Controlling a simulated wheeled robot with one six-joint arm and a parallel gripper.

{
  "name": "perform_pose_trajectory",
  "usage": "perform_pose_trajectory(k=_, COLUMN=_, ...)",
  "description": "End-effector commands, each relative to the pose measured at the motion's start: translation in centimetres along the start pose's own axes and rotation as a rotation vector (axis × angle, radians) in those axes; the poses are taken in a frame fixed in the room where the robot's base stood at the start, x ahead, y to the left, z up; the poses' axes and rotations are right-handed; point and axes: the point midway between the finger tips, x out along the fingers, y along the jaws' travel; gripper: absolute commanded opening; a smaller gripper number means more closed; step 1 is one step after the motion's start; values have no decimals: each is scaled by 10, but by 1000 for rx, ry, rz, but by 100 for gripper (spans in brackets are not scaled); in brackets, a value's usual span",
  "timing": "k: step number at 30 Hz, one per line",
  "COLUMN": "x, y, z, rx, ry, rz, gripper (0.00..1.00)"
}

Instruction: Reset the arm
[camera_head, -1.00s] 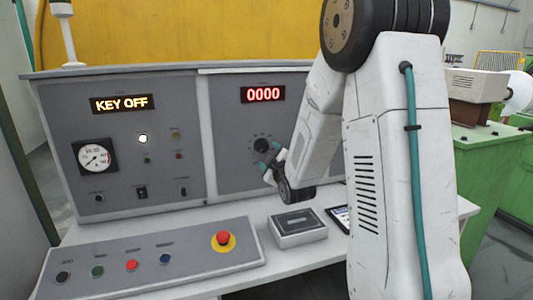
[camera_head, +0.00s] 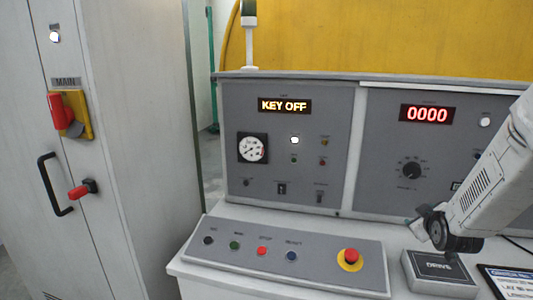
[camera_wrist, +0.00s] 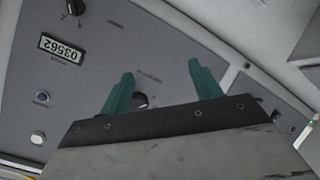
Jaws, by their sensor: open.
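My arm (camera_head: 490,180) reaches in from the right edge of the head view, in front of the grey control console (camera_head: 380,150). Its wrist hangs close above a small box marked DRIVE (camera_head: 438,267); I cannot tell whether they touch. In the wrist view my gripper (camera_wrist: 163,82) has its two green fingers spread apart, with nothing held between them. A console panel (camera_wrist: 100,60) with a counter reading 03562 (camera_wrist: 63,47) lies beyond the fingers. A dark knob (camera_wrist: 141,100) shows partly between them. The fingers are too hidden to make out in the head view.
A tall grey cabinet (camera_head: 130,140) with a red MAIN switch (camera_head: 62,112) stands at the left. The sloping button panel (camera_head: 225,243) carries a red emergency stop (camera_head: 350,256). A tablet (camera_head: 507,280) lies at the lower right. The console display (camera_head: 284,106) reads KEY OFF.

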Motion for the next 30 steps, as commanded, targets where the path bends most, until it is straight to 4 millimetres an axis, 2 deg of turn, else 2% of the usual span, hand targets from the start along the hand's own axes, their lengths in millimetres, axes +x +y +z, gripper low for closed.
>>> perform_pose_trajectory(k=3, x=-26, y=-25, z=20, rx=124, ry=-197, rz=-143, gripper=64)
perform_pose_trajectory(k=5, x=-44, y=-37, z=25, rx=182, ry=-295, rz=-207, gripper=64)
perform_pose_trajectory(k=8, x=-85, y=-55, z=29, rx=271, ry=-456, rz=-297, gripper=64)
perform_pose_trajectory(k=11, x=-134, y=-70, z=27, rx=344, ry=-613, rz=-371, gripper=64)
perform_pose_trajectory(k=18, x=-276, y=-94, z=13, rx=450, ry=-945, rz=-489, gripper=64)
perform_pose_trajectory(k=21, x=-330, y=-98, z=7, rx=459, ry=-1027, rz=-516, gripper=64)
perform_pose_trajectory(k=24, x=-372, y=-100, z=2, rx=449, ry=-1053, rz=-535, gripper=64)
perform_pose_trajectory(k=27, x=-395, y=-100, z=-4, rx=429, ry=-1011, rz=-547, gripper=64)
perform_pose_trajectory(k=30, x=-405, y=-98, z=-11, rx=418, ry=-945, rz=-548, gripper=64)
